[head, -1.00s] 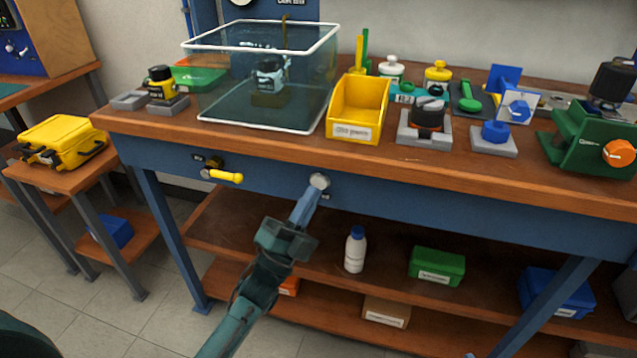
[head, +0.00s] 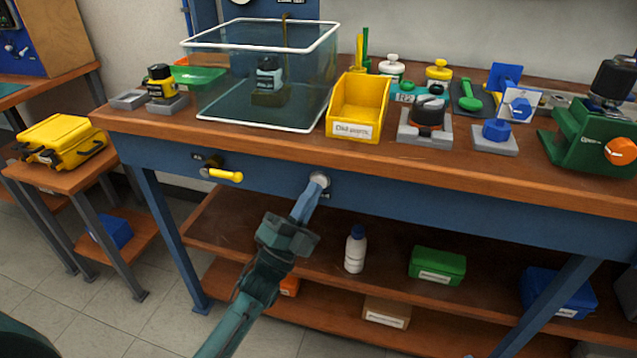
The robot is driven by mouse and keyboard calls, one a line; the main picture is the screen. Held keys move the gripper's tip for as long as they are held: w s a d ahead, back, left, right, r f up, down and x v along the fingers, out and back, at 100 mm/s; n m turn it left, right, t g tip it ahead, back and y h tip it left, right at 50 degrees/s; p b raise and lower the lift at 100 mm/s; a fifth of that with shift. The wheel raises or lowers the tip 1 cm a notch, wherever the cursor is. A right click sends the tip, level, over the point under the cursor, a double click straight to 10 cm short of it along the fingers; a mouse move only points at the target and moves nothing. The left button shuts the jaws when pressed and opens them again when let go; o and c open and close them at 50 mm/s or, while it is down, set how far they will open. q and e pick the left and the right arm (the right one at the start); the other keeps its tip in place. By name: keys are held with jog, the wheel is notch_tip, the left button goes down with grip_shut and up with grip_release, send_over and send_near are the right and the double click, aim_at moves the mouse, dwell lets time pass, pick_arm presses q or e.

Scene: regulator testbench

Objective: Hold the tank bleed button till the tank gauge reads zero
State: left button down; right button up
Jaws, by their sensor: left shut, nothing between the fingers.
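A round pale button (head: 320,181), which looks like the tank bleed button, sits on the blue front panel (head: 420,187) of the bench. My left gripper (head: 312,190) is shut and empty, and its tips are at the button, seemingly touching it. The tips hide the lower part of the button, and I cannot tell how far it is pressed in. A gauge (head: 240,1) shows only its lower edge at the top of the view, so no reading can be seen. My right gripper is not in view.
A yellow-handled valve (head: 222,174) sticks out of the panel left of the button. A clear tank (head: 262,85), a yellow bin (head: 358,108) and several fittings stand on the bench top. A white bottle (head: 355,252) and boxes are on the shelf below.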

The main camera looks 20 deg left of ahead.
pick_arm(q)
jog(key=shift+w+b, duration=0.35)
jog(key=shift+w, duration=0.1)
dwell(0.6)
jog(key=shift+s, duration=0.15)
jog(key=shift+s+p, duration=0.5)
jog(key=shift+s, duration=0.25)
jog(key=shift+s, duration=0.1)
jog(key=shift+s+a+p, duration=0.1)
jog(key=shift+s+p, duration=1.05)
jog(key=shift+s, duration=1.25)
